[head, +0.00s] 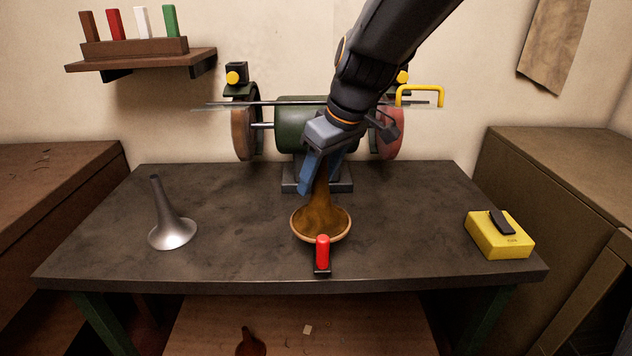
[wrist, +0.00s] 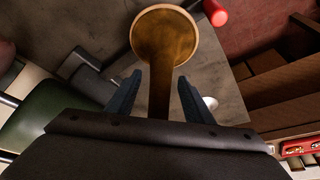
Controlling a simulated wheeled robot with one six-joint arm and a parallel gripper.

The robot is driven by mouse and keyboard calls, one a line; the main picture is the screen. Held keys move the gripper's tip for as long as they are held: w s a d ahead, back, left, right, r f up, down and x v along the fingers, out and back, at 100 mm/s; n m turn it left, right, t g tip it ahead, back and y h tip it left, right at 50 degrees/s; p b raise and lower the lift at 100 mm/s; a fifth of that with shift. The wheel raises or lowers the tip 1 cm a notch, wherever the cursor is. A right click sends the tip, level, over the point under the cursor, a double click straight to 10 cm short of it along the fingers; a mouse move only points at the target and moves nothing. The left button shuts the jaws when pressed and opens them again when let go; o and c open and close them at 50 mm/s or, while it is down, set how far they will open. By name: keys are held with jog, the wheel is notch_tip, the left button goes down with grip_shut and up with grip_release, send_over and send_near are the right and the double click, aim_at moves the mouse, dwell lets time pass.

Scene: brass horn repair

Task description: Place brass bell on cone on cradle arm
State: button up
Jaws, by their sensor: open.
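A brass bell (head: 320,212) is at the front middle of the dark bench, its wide flared rim low and its narrow stem rising. It also shows in the wrist view (wrist: 165,40), with its stem running back between my fingers. My gripper (head: 319,182) is open, with one blue finger on each side of the stem; in the wrist view (wrist: 160,82) gaps show on both sides. A red handle (head: 322,250) on a dark base stands just in front of the bell's rim. I cannot make out a cone or a cradle arm; whether something supports the bell is hidden.
A silver bell (head: 170,229) stands rim down at the bench's left. A yellow box (head: 497,236) with a black top piece lies at the right. A green bench grinder (head: 290,125) stands behind my gripper. Another brown piece (head: 250,342) is on the shelf below.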

jog(key=b+v, duration=0.1)
jog(key=v, duration=0.9)
jog(key=shift+s, duration=0.1)
jog(key=s+d+f+m+g+h, duration=0.1)
jog(key=s+d+f+m, duration=0.3)
jog(key=f, duration=0.7)
jog(key=s+d+f+m+g+h, duration=0.1)
jog(key=s+d+f+m, duration=0.3)
jog(key=s+d+f, duration=0.5)
notch_tip(320, 180, down, 4)
jog(key=shift+r+m+g+h, duration=0.2)
jog(key=shift+m+g+h, duration=0.1)
jog(key=shift+h, duration=0.2)
